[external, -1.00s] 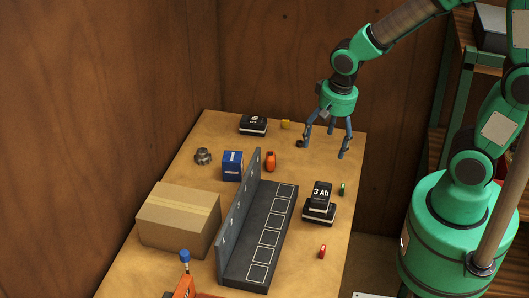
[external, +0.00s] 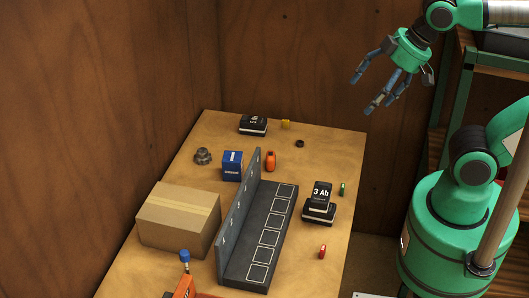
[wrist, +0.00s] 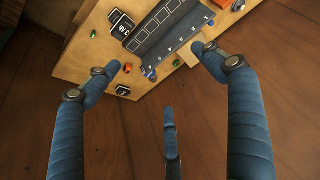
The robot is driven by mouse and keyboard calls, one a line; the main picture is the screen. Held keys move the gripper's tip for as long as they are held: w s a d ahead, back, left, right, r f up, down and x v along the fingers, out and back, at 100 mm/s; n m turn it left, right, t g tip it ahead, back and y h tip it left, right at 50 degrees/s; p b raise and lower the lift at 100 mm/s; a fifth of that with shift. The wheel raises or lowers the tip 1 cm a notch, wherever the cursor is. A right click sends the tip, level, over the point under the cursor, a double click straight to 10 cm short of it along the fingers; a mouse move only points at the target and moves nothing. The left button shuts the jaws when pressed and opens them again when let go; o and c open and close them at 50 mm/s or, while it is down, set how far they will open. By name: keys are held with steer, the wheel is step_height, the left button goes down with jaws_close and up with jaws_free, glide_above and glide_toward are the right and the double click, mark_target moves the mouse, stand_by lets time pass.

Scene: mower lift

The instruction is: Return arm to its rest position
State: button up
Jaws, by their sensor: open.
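My gripper (external: 371,88) is raised above and beyond the back right corner of the table in the external view, its blue fingers spread open with nothing between them. In the wrist view my gripper (wrist: 145,75) also shows open and empty, its fingers apart. The wooden table (external: 215,135) lies below and to the left of it. A small black ring-like part (external: 300,143) lies alone near the table's back right. My green arm reaches in from the upper right of the external view.
A shelf (external: 480,100) stands at right. The space around my gripper looks clear.

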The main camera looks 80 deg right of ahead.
steer(key=shift+f, duration=0.1)
stand_by(0.3)
step_height(320, 180, down, 13)
steer(key=b, duration=1.3)
steer(key=shift+r, duration=0.2)
